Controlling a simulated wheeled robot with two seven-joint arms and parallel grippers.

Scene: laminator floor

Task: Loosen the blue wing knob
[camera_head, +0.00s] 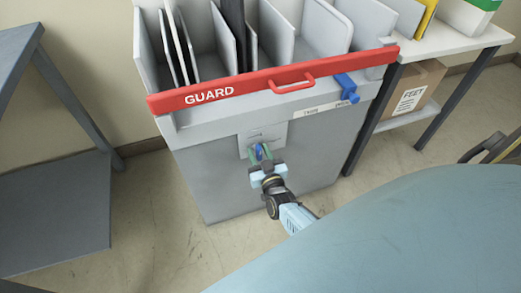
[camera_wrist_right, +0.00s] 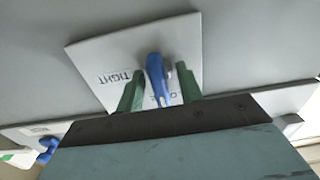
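The blue wing knob (camera_head: 259,152) sits on a light plate on the front of the grey machine. In the right wrist view the knob (camera_wrist_right: 156,78) stands nearly upright on the plate (camera_wrist_right: 102,54), which has the word TIGHT to the knob's left. A second word below is partly hidden. My right gripper (camera_head: 261,154) is at the plate, its two green fingers (camera_wrist_right: 159,90) on either side of the knob. A gap shows between the right finger and the knob; the left finger is very close, and I cannot tell whether it touches. My left gripper is not in view.
A red GUARD bar (camera_head: 255,84) with a handle crosses the machine's top front, below upright slots. A blue latch (camera_head: 347,86) sits at its right end. A grey table (camera_head: 60,200) stands left; a shelf with a cardboard box (camera_head: 412,92) stands right.

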